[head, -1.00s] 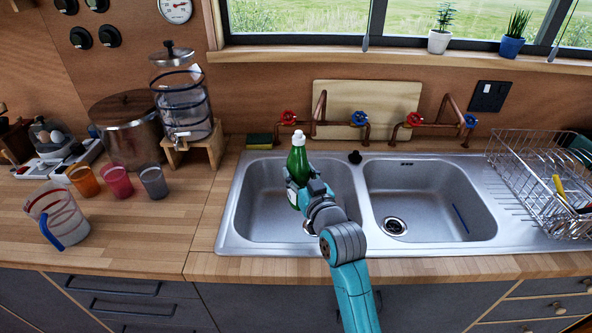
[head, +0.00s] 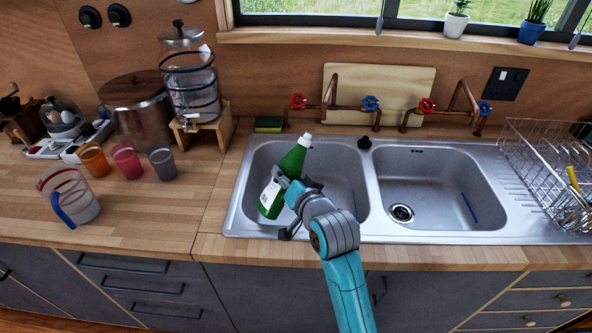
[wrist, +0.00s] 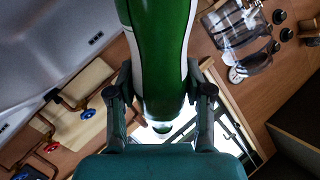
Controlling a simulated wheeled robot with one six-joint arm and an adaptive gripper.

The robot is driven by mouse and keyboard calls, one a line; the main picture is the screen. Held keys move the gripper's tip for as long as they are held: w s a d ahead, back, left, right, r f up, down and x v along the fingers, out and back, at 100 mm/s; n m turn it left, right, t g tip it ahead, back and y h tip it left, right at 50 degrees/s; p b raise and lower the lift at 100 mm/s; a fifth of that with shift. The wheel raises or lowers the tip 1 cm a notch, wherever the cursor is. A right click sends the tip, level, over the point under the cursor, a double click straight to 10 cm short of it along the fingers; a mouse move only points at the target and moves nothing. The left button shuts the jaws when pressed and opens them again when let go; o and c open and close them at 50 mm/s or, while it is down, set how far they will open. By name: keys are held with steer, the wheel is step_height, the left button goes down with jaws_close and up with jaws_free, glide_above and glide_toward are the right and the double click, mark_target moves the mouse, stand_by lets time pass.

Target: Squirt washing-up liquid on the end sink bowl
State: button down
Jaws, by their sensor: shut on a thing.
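A green washing-up liquid bottle (head: 284,178) with a white cap and a pale label is held over the left sink bowl (head: 330,172). My gripper (head: 292,190) is shut on it. The bottle is tilted, its cap up and to the right in the head view. In the wrist view the bottle (wrist: 160,60) stands between both fingers of my gripper (wrist: 160,95). The right sink bowl (head: 450,215) is empty apart from its drain and a blue streak or thin object. The left bowl's drain is hidden.
Copper taps with red and blue handles (head: 371,103) stand behind the bowls. A sponge (head: 268,124) lies at the back left. A wire dish rack (head: 545,165) is at the right. Coloured cups (head: 126,161) and a jug (head: 70,195) stand on the left worktop.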

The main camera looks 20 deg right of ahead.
mark_target(275, 190)
steer(key=shift+s+a+m+g, duration=0.3)
steer(key=shift+s+a+m, duration=0.1)
steer(key=shift+a+m, duration=0.3)
steer(key=a+m+g+y, duration=0.1)
steer(key=m, duration=0.1)
steer(key=s+a+m+g+y, duration=0.1)
steer(key=m+y, duration=0.1)
steer(key=shift+a+r, duration=0.1)
steer(key=shift+r, duration=0.05)
steer(key=m+y, duration=0.1)
steer(key=r+m+g+y, duration=0.1)
steer(key=m, duration=0.1)
steer(key=m+y, duration=0.1)
steer(key=shift+w+d+r+m, duration=0.15)
steer(key=shift+d+r+m, duration=0.2)
steer(key=shift+d+m, duration=0.05)
